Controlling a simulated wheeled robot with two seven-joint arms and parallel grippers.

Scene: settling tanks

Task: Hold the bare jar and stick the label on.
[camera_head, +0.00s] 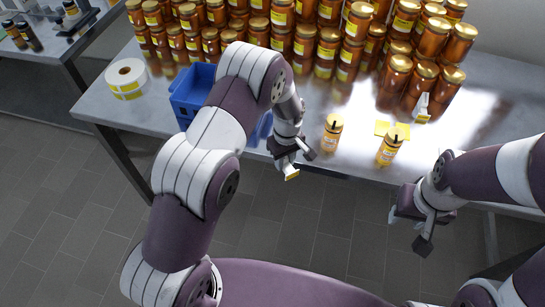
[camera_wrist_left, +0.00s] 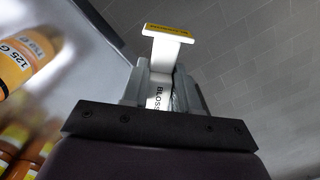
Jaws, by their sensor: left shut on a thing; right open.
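My left gripper (camera_head: 293,162) is shut on a white T-shaped piece with a yellow strip (camera_head: 292,174), held just off the table's front edge. In the left wrist view this piece (camera_wrist_left: 166,36) sticks out beyond the fingers, with "BLOSS" lettering near its base. Two small orange jars with yellow markings and dark tops stand upright near the front edge: one on the left (camera_head: 331,135), one on the right (camera_head: 390,148). I cannot tell which jar is bare. My right gripper (camera_head: 427,228) is open and empty, off the edge at the right.
A similar white piece (camera_head: 421,110) stands further right. Many amber jars (camera_head: 330,45) are stacked at the back. A blue crate (camera_head: 186,105) and a label roll (camera_head: 126,76) are on the left.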

